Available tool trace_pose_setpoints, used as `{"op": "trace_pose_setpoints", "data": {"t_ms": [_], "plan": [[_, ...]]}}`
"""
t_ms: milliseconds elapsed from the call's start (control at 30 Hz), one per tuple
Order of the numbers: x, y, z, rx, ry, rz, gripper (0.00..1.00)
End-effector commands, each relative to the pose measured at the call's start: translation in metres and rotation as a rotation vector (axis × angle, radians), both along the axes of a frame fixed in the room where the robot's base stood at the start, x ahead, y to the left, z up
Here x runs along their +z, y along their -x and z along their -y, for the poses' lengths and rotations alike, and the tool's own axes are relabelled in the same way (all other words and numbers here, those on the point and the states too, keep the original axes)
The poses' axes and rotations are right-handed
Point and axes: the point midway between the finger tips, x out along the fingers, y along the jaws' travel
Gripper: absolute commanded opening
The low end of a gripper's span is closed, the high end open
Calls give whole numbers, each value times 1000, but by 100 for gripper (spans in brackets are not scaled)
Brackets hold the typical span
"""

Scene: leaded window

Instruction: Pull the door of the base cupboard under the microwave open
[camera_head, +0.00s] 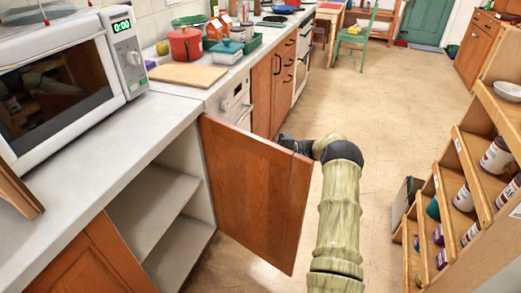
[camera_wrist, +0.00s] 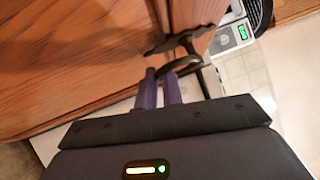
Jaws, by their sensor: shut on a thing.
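The wooden base cupboard door (camera_head: 255,190) under the microwave (camera_head: 60,85) stands swung wide open. Its inside face shows, and the pale cupboard shelves (camera_head: 150,205) are exposed and look empty. My gripper reaches the door's outer side past its free edge; only its dark body shows in the head view and the door hides the fingers. In the wrist view my gripper (camera_wrist: 168,80), with purple fingers, is shut on the dark door handle (camera_wrist: 188,64) on the wooden front.
The countertop (camera_head: 110,150) runs above the cupboard, with a cutting board (camera_head: 187,75) and a red pot (camera_head: 185,44) further along. A stepped wooden shelf (camera_head: 470,205) with cans stands at the right.

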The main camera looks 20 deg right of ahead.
Motion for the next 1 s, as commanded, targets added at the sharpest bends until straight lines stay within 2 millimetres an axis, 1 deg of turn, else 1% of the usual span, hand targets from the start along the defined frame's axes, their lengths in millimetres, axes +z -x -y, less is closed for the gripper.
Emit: {"op": "trace_pose_setpoints", "data": {"t_ms": [100, 133, 200, 233, 400, 567, 667, 767, 1000], "plan": [[-1, -2, -3, -4, 2, 0, 0], [-1, -2, -3, -4, 2, 0, 12], [0, -2, -1, -6, 1, 1, 26], [0, -2, 0, -8, 1, 1, 30], [0, 0, 8, -18, 2, 1, 30], [0, 0, 8, -17, 2, 2, 30], [-1, 1, 14, -17, 2, 2, 30], [-3, 4, 28, -19, 3, 3, 30], [-10, 14, 69, -21, 4, 2, 30]]}}
